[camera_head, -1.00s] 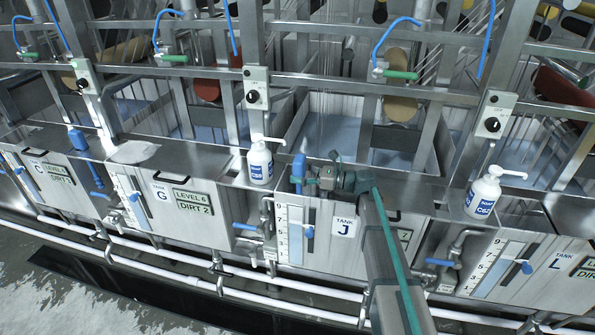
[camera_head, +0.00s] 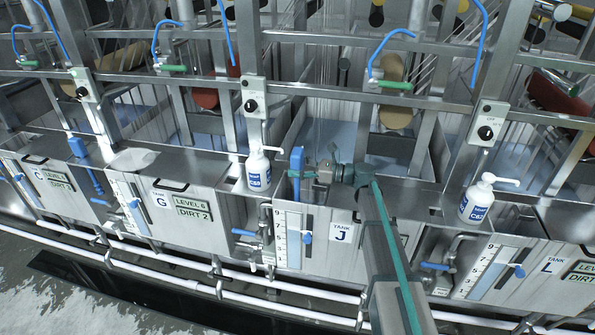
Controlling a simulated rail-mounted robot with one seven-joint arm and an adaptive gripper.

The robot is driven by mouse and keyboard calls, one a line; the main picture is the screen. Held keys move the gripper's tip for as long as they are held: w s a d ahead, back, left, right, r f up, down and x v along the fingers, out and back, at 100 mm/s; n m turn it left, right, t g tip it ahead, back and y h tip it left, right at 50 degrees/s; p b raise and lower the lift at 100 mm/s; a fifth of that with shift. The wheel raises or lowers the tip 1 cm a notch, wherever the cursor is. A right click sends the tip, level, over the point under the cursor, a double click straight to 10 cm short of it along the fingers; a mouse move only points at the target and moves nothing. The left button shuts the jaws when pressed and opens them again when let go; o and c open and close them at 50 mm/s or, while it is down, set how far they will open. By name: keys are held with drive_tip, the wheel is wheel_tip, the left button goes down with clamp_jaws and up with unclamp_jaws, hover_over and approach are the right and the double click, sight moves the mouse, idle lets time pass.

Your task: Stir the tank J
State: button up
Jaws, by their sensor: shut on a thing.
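Tank J is a steel tank in the middle of the head view, marked by a white label (camera_head: 341,234) on its front panel. Pale blue liquid (camera_head: 338,137) shows in the open basin behind the panel. My gripper (camera_head: 302,173) is above the tank's front top edge, left of the arm's wrist. It is shut on an upright blue handle (camera_head: 297,158). The handle's lower end and the fingertips are partly hidden or too small to make out.
White pump bottles stand left (camera_head: 258,170) and right (camera_head: 480,199) of tank J on the ledge. Steel frame posts and a horizontal rail (camera_head: 350,94) cross above the basin.

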wheel_tip(320, 180, up, 17)
drive_tip(key=shift+f+p, duration=0.15)
drive_tip(key=shift+p, duration=0.2)
idle(0.7)
drive_tip(key=shift+d, duration=0.1)
